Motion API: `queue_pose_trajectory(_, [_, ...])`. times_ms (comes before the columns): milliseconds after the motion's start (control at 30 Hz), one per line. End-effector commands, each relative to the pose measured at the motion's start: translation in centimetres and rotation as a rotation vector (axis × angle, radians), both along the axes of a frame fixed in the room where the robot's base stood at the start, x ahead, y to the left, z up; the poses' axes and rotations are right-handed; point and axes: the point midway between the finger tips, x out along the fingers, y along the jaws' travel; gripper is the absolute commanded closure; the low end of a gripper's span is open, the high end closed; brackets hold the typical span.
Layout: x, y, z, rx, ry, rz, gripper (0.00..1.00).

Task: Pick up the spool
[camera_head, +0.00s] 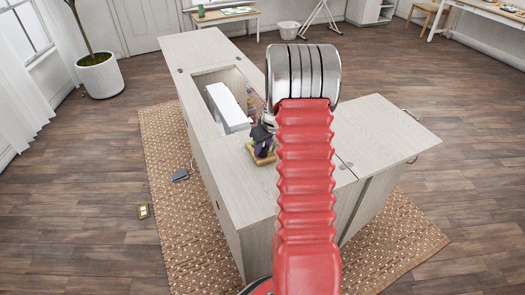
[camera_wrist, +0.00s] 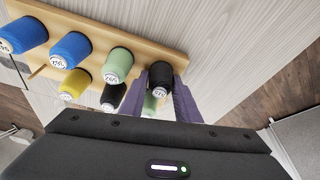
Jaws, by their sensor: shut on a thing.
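A black spool (camera_wrist: 160,78) with a white label stands at the right end of a wooden rack in the wrist view. The two purple-grey fingers of my gripper (camera_wrist: 160,84) close on it from left and right. A green spool (camera_wrist: 152,103) shows just below it, partly hidden by the left finger. In the head view, my gripper (camera_head: 262,132) is low over the cabinet top, beside a small wooden rack (camera_head: 258,158). My red arm hides part of this area, and the held spool cannot be made out there.
The rack holds other spools close by: green (camera_wrist: 118,65), black (camera_wrist: 113,97), yellow (camera_wrist: 75,83) and blue (camera_wrist: 70,50). A white sewing machine (camera_head: 226,106) sits in the cabinet opening behind. The cabinet top (camera_head: 372,130) is bare at the right.

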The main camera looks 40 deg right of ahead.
Motion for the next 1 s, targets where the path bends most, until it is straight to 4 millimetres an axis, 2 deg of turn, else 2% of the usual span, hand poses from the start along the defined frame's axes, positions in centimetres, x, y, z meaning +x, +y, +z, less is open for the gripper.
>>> queue_pose_trajectory(267, [0.0,0.0,1.2,-0.001,-0.002,0.001,0.92])
queue_pose_trajectory(733, [0.1,0.0,8.7,-0.001,-0.003,0.001,0.92])
queue_pose_trajectory(1000, [0.0,0.0,10.0,0.000,0.000,0.001,0.92])
